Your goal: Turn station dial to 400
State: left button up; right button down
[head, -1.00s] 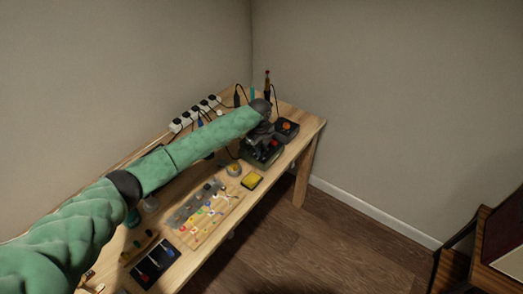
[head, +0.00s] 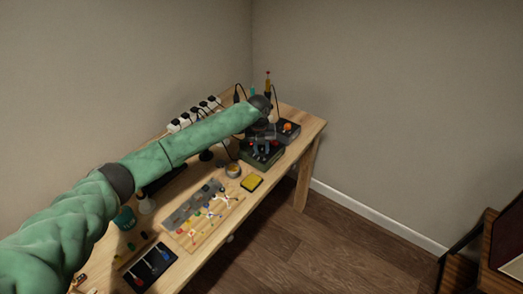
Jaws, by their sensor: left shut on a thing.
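The station, a dark green box (head: 262,156) with small red and black parts on top, sits near the far right end of the workbench. My left gripper (head: 265,143) is at the top of this box, pointing down, shut on a small part there that looks like the station dial. The dial itself is hidden by the fingers, and its scale is too small to read. My right gripper is out of view.
A black box with an orange part (head: 288,129) stands just behind the station. A yellow sponge tray (head: 252,183) and a round tin (head: 233,170) are in front. A power strip (head: 195,115) lines the back edge of the workbench (head: 217,231).

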aim_at(260, 151)
pick_arm(q)
jog(key=shift+w+r+m, duration=0.1)
jog(key=shift+m, duration=0.2)
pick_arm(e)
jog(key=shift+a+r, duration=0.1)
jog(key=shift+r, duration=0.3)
pick_arm(q)
jog(key=o, duration=1)
jog(key=shift+r, duration=0.2)
jog(key=r, duration=0.2)
jog(key=r+b, duration=0.1)
jog(key=r, duration=0.1)
jog(key=r+b, duration=0.1)
jog(key=r, duration=0.1)
jog(key=shift+a, duration=0.25)
jog(key=shift+r+b, duration=0.35)
jog(key=shift+r, duration=0.3)
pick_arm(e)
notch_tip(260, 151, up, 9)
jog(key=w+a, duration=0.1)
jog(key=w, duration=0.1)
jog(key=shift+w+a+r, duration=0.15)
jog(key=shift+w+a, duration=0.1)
